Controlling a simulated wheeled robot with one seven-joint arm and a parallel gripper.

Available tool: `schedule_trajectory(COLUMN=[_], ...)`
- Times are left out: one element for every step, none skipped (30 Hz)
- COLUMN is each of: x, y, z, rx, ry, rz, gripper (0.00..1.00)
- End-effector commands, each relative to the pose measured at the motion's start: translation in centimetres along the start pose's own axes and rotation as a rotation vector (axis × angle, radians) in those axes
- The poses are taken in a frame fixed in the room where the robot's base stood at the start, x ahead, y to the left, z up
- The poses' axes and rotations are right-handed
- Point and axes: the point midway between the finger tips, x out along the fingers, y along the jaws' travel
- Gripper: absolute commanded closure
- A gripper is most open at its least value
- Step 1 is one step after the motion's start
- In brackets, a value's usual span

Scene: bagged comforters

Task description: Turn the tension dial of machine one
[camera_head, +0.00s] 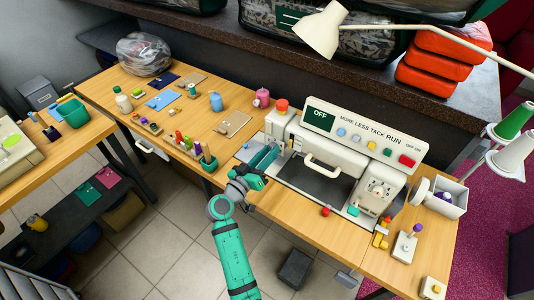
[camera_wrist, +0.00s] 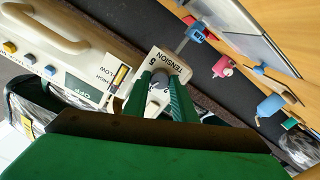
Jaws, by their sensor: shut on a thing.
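The cream sewing machine (camera_head: 330,155) stands on the wooden table with an OFF display. In the wrist view its end face (camera_wrist: 172,62) carries the printed word TENSION. The grey tension dial (camera_wrist: 158,79) sits by that label, between the green fingers of my gripper (camera_wrist: 157,88). The fingers are closed around the dial's sides and partly cover it. In the head view my gripper (camera_head: 268,157) is at the machine's left end, and the dial cannot be made out there.
A LOW/HIGH slider (camera_wrist: 119,78) is close beside the fingers. Small bottles and spools, including a blue bottle (camera_head: 216,101), stand on the table to the left. A lamp (camera_head: 322,30) hangs over the back.

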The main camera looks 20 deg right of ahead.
Motion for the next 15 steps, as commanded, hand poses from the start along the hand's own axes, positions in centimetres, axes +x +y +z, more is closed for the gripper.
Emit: schedule_trajectory(x=[-0.03, -0.03, -0.02, 0.0, 0.0, 0.0, -0.01, -0.02, -0.02, -0.01, 0.0, 0.0, 0.01, 0.01, 0.0], y=[0.13, 0.13, 0.14, 0.15, 0.16, 0.14, 0.13, 0.12, 0.11, 0.11, 0.12, 0.12, 0.12, 0.11, 0.1], z=[-0.16, -0.16, -0.15, -0.14, -0.15, -0.15, -0.16, -0.17, -0.17, -0.17, -0.17, -0.17, -0.17, -0.17, -0.18], rx=[0.044, 0.072, 0.111, 0.139, 0.168, 0.206, 0.234, 0.261, 0.297, 0.323, 0.349, 0.383, 0.407, 0.431, 0.46], ry=[0.002, 0.002, 0.002, 0.002, 0.002, 0.002, 0.002, 0.003, 0.003, 0.003, 0.003, 0.003, 0.003, 0.003, 0.003], rz=[0.003, 0.003, 0.004, 0.004, 0.004, 0.004, 0.004, 0.004, 0.003, 0.004, 0.004, 0.004, 0.004, 0.004, 0.004], gripper=[0.98, 0.98, 0.98, 0.98, 0.98, 0.98, 0.98, 0.98, 0.98, 0.98, 0.98, 0.98, 0.98, 0.98, 0.98])
